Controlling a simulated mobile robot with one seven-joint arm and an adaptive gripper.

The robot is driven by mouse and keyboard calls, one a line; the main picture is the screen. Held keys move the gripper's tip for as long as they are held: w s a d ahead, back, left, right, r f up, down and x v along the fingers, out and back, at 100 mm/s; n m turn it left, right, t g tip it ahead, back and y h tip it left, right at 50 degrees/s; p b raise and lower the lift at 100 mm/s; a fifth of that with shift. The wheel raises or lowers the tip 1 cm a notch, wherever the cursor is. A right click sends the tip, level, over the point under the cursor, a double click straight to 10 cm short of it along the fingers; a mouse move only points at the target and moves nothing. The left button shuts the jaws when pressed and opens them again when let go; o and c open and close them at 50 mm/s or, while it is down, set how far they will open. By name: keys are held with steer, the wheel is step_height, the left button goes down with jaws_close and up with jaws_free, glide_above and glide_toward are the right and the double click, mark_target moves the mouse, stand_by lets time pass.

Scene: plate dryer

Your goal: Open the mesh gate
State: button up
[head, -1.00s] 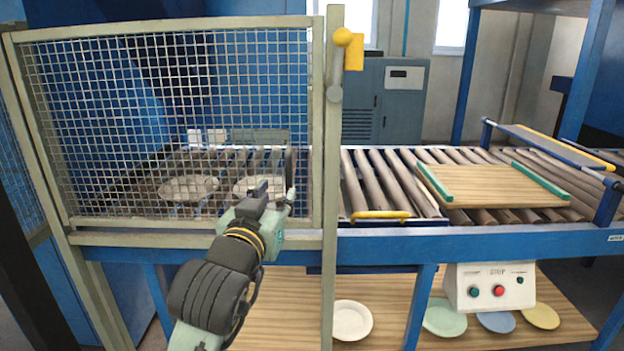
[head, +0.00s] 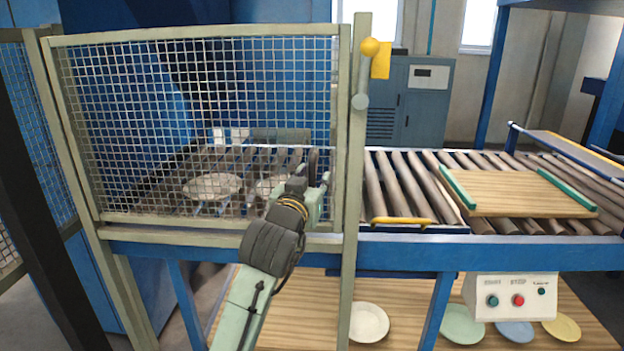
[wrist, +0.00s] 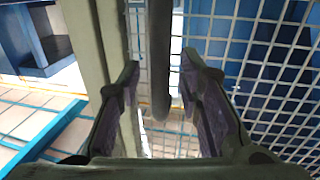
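The mesh gate (head: 195,226), a pale green frame with wire mesh, stands shut at the left in the head view, its right edge beside the pale upright post (head: 354,200). Its mesh also shows in the wrist view (wrist: 262,62). My gripper (head: 318,182) is in front of the gate's lower right part. In the wrist view my gripper (wrist: 163,72) is open, with a dark upright bar (wrist: 160,50), apparently the gate's handle, between its fingers. Gaps show beside the bar. Its contact with the fingers cannot be told.
A yellow-knobbed lever (head: 369,48) points up on the post. A roller conveyor (head: 395,185) with a wooden board (head: 520,190) runs right. A control box (head: 512,297) hangs below its edge. Plates (head: 369,323) lie on the low wooden shelf. Rollers and plates show behind the mesh.

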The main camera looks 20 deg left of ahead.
jaws_close()
stand_by(0.7)
